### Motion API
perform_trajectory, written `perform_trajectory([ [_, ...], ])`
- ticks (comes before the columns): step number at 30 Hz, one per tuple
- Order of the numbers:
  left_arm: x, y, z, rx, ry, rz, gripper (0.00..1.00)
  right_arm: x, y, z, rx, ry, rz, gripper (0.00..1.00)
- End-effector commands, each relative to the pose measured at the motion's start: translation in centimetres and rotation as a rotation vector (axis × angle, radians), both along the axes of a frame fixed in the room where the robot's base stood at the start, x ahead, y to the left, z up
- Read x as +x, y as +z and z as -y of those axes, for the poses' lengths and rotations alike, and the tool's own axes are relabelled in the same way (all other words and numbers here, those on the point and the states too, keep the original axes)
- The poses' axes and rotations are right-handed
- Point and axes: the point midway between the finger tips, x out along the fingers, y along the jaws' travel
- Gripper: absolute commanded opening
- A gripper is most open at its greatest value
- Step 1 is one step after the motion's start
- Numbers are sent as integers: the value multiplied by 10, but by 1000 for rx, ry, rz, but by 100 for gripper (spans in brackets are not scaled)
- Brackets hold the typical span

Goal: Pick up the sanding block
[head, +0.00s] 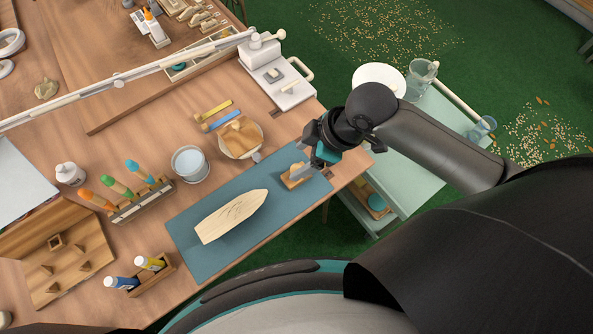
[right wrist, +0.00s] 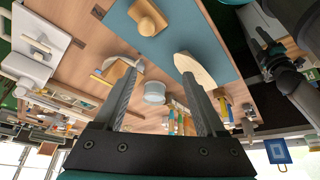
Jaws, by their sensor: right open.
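The sanding block (head: 291,177) is a small tan wooden block with a rounded knob on top. It lies near the right end of the blue mat (head: 205,262), and it shows at the top of the right wrist view (right wrist: 148,18).
A pale boat-shaped wooden piece (head: 231,216) lies on the mat. Behind are a plate with a wooden piece (head: 241,152), a cup (head: 188,178) and a tool rack (head: 145,204). A white vise-like device (head: 276,80) stands at the table corner. A pale green cart (head: 415,190) is to the right.

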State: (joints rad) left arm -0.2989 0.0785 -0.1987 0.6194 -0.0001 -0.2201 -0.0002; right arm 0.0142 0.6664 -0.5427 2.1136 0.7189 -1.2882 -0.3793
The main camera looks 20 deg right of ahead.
Motion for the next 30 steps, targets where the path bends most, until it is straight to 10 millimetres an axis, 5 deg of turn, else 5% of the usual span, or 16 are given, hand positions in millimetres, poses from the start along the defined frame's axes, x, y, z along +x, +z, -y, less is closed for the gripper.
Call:
perform_trajectory([
  [6,1,3,-1,1,0,1,50,17,10,39,-44,156,-23,73],
  [11,1,3,-1,1,0,1,50,20,12,51,-48,184,-36,73],
  [24,1,-11,-1,1,-1,2,50,28,-61,23,-44,187,-40,73],
  [30,1,-14,-1,1,-2,1,50,31,-78,16,-46,186,-38,73],
])
